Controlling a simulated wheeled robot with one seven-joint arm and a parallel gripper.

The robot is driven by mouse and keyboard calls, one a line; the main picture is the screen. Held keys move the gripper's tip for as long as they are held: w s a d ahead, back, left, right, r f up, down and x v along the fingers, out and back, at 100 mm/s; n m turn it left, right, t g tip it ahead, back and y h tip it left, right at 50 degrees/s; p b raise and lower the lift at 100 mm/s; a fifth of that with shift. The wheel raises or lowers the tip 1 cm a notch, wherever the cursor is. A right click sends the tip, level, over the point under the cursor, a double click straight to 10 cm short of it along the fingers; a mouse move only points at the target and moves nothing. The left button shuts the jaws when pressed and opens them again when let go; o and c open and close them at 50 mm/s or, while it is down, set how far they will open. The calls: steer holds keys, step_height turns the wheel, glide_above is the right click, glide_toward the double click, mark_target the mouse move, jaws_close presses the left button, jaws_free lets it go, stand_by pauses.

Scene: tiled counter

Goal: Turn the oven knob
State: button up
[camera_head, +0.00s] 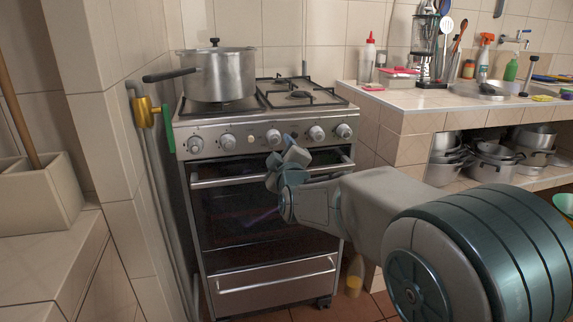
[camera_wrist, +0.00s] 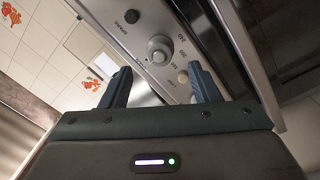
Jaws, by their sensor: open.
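The stove's front panel (camera_head: 300,138) has a row of round silver knobs, including a left-hand knob (camera_head: 195,145) and a middle knob (camera_head: 273,137). My gripper (camera_head: 281,149) is in front of the panel, just below and right of the middle knob. In the wrist view my gripper (camera_wrist: 160,69) is open and empty. One round knob (camera_wrist: 159,49) with printed numbers beside it lies beyond the gap between the fingertips, apart from them. I cannot tell for certain which head-view knob this is. The oven door (camera_head: 235,210) is shut.
A lidded pot (camera_head: 220,75) stands on the left burner, its handle pointing left. The oven door handle (camera_head: 225,181) runs below the knobs, close to my gripper. A tiled wall (camera_head: 120,130) borders the stove on the left. A tiled counter (camera_head: 410,110) stands on the right.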

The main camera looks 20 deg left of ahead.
steer(key=p+v, duration=0.1)
steer(key=v, duration=0.6)
steer(key=shift+s+d, duration=0.15)
steer(key=shift+s, duration=0.05)
